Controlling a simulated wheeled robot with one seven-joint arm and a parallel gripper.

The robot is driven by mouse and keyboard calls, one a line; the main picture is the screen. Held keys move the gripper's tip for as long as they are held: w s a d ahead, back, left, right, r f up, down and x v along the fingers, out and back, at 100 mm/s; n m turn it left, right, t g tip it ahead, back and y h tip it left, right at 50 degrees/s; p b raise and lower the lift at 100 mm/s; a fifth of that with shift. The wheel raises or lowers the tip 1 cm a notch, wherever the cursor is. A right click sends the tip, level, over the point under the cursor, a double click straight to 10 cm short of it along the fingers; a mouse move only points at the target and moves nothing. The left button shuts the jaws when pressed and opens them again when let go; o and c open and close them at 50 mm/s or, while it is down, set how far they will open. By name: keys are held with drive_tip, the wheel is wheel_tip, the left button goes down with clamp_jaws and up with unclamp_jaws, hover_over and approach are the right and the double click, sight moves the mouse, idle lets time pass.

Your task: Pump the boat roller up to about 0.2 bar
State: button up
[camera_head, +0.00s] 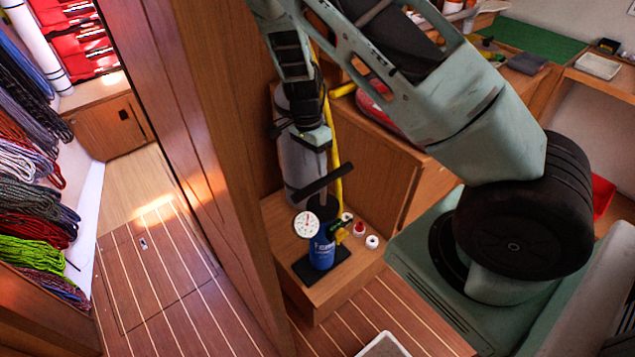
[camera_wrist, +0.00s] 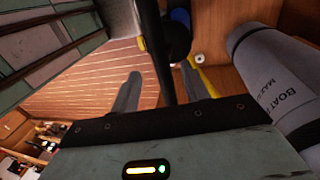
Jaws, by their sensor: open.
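The hand pump (camera_head: 323,252) has a blue body on a black foot and stands on a low wooden step. Its round white gauge (camera_head: 306,225) faces me; the reading is too small to tell. The black crossbar handle (camera_head: 323,182) sits above the body. The grey boat roller (camera_head: 294,165) stands upright behind the pump; its lettering shows in the wrist view (camera_wrist: 270,85). A yellow hose (camera_head: 337,160) runs up beside them. My gripper (camera_wrist: 160,75) is open above the pump; in the wrist view the dark handle (camera_wrist: 154,50) lies between its fingers. Contact cannot be told.
Small caps or rolls (camera_head: 372,242) lie on the step right of the pump. A wooden post (camera_head: 215,150) stands close on the left. Coiled ropes (camera_head: 35,200) hang at far left. A white tray (camera_head: 384,346) is on the striped floor. A workbench with a green mat (camera_head: 530,43) is at upper right.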

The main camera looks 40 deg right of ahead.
sight(317, 181)
drive_tip(key=f, duration=0.3)
drive_tip(key=s+f+p, duration=0.1)
drive_tip(key=f, duration=0.3)
drive_tip(key=shift+s+f, duration=0.2)
drive_tip(key=shift+c, duration=0.4)
